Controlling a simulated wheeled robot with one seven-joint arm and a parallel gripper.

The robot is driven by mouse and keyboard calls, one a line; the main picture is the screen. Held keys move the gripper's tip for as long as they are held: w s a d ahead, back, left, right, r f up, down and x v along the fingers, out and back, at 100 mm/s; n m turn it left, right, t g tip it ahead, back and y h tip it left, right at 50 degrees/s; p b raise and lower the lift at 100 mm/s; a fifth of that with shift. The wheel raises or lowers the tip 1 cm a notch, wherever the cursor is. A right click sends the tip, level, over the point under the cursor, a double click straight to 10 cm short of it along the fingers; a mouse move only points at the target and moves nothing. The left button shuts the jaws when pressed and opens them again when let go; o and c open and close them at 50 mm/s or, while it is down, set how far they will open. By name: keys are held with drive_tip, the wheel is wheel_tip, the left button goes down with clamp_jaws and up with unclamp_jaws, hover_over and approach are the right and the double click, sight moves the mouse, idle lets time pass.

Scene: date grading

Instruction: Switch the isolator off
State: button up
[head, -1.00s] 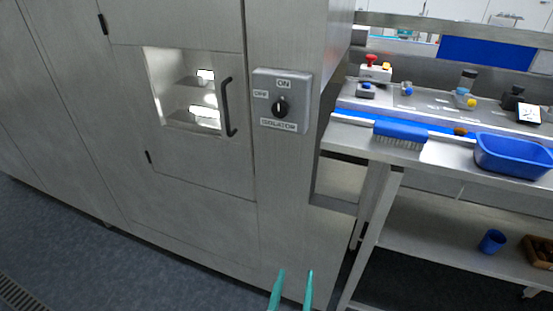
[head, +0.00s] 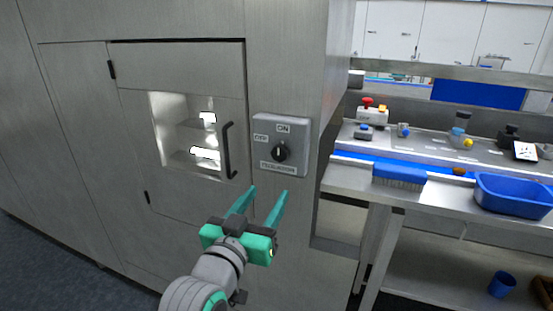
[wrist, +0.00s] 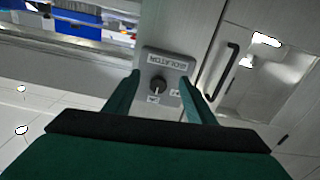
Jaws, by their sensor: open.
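The isolator is a grey square plate (head: 299,122) on the steel cabinet, with ON at its top and OFF at its left. Its black rotary knob (head: 280,152) appears to stand roughly upright toward ON, though its pointer is small. My gripper (head: 261,190) has two teal fingers, open and empty, below and slightly left of the knob and apart from it. In the wrist view the isolator plate (wrist: 167,63) appears upside down. There the knob (wrist: 157,86) shows between the open fingers (wrist: 160,88), some way beyond the tips.
Left of the isolator is a cabinet door with a lit window (head: 188,135) and a protruding black handle (head: 229,150). On the right, a steel bench holds a blue brush (head: 399,176), a blue tub (head: 513,196) and a red-topped button box (head: 372,112). Space before the plate is clear.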

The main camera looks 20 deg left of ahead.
drive_tip(key=m, duration=0.1)
approach(278, 156)
drive_tip(key=w, duration=0.9)
drive_tip(key=shift+d+r, duration=0.1)
drive_tip(key=shift+c, duration=0.3)
drive_tip(key=c, duration=1)
